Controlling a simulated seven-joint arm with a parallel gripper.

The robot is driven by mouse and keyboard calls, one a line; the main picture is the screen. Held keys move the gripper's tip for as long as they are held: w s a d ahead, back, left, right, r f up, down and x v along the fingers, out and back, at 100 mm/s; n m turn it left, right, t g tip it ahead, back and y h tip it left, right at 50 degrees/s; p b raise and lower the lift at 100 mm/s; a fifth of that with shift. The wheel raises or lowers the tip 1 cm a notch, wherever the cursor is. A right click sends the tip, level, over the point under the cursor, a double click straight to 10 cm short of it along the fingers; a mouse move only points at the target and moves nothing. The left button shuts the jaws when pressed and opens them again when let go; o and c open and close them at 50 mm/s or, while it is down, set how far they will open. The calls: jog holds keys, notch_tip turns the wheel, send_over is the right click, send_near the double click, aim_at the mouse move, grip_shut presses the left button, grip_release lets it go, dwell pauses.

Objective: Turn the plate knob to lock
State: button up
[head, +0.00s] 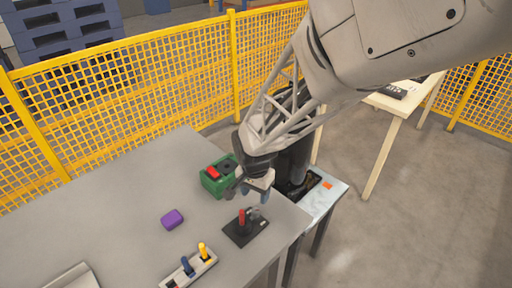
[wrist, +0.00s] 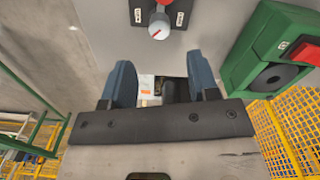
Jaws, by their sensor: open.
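A grey round knob (wrist: 159,26) with a red mark on its face sits on a black plate (wrist: 176,21) at the top of the wrist view. Small white labels lie on both sides of it; their writing is too small to read. In the head view the black plate (head: 238,237) lies near the table's right corner, with a red upright handle (head: 242,217) on it. My gripper (wrist: 161,82) is open and empty, its two blue fingers apart and short of the knob in the wrist view. In the head view my gripper (head: 256,192) hangs just behind the plate.
A green box (head: 214,184) with a red switch stands close beside my gripper. A purple block (head: 172,219) and a light base with blue and yellow levers (head: 190,268) are on the grey table (head: 120,200). Yellow fencing (head: 130,85) stands behind.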

aim_at(256, 209)
jog(key=shift+n, duration=0.5)
jog(key=shift+f, duration=0.1)
jog(key=shift+f, duration=3.85)
jog(key=c, duration=0.9)
jog(key=shift+c, duration=0.2)
